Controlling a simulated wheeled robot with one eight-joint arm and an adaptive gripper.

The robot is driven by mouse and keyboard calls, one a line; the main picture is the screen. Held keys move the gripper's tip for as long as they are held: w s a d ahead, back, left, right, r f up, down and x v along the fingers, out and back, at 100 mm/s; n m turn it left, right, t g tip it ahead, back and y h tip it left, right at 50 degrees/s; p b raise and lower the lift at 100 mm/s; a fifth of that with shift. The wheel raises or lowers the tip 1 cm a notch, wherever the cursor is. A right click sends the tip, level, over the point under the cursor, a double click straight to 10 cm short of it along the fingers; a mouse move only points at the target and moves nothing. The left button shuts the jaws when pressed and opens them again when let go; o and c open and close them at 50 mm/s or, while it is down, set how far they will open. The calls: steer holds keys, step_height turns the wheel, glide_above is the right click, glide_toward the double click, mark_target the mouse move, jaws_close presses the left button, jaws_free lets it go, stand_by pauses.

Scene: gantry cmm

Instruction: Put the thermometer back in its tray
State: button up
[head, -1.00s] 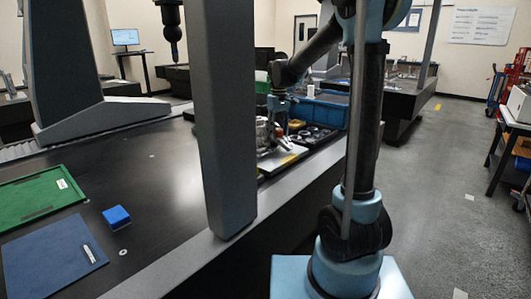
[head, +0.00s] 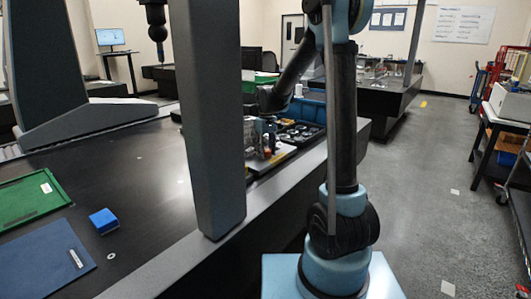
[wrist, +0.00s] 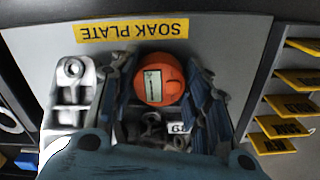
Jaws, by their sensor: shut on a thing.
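The thermometer, with an orange round head and a small pale display (wrist: 160,78), is between the fingers of my gripper (wrist: 165,95) in the wrist view. My gripper is shut on it, over the grey soak plate (wrist: 225,60) with its yellow "SOAK PLATE" label. The thermometer's lower part is hidden. In the head view my gripper (head: 266,143) is low over the plate at the table's right side, with a small orange spot (head: 267,153) beside it. I cannot tell which tray is the thermometer's.
A metal casting (wrist: 72,90) stands left of my gripper in the wrist view; a dark rack with yellow labels (wrist: 295,78) is right. In the head view, a grey pillar (head: 208,120) rises nearby. A green tray (head: 30,200), blue mat (head: 45,255) and blue block (head: 103,221) lie left.

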steer(key=shift+f, duration=0.15)
steer(key=o, duration=0.9)
